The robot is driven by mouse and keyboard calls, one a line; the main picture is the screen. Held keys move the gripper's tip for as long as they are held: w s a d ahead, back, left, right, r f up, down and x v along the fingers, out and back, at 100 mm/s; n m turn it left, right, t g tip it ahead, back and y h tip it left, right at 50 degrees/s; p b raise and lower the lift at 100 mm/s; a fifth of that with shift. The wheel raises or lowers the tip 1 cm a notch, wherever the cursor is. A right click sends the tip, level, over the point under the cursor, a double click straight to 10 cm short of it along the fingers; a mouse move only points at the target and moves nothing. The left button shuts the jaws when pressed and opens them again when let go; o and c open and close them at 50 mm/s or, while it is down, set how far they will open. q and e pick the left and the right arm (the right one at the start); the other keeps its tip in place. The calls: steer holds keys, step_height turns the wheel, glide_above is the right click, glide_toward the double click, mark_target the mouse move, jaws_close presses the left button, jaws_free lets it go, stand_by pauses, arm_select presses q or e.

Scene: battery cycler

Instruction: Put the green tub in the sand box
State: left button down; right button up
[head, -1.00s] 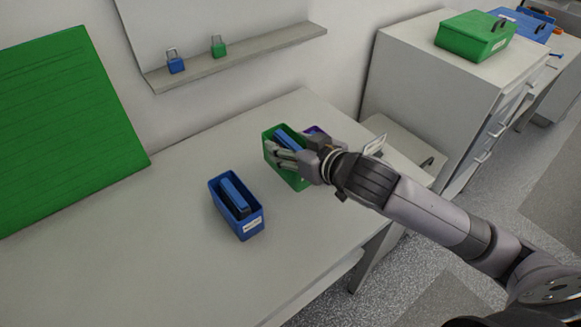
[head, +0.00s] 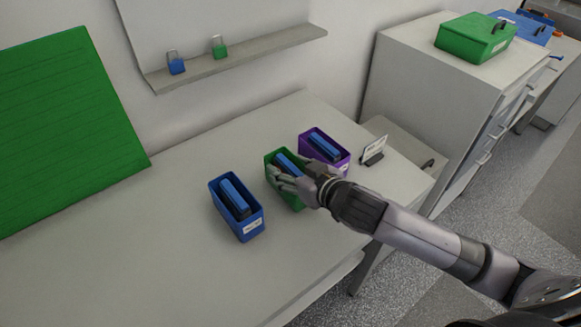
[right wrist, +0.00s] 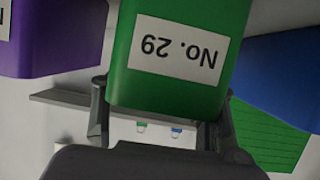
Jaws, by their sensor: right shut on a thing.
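The green tub (head: 269,161) is between the blue and purple tubs at the worktop, with a blue block inside. My right gripper (head: 289,183) is shut on it, its fingers on the tub's sides. In the right wrist view the green tub (right wrist: 180,90) fills the space between the two fingers, and its white "No. 29" label appears upside down. I cannot tell whether the tub's base touches the worktop. My left gripper is not in view. I cannot make out a sand box.
A blue tub (head: 253,229) stands to the left and a purple tub (head: 340,164) to the right, beside a small sign (head: 374,149). A green case (head: 468,42) lies on the cabinet.

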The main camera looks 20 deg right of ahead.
steer(key=o, duration=1.4)
steer(key=shift+o, duration=0.2)
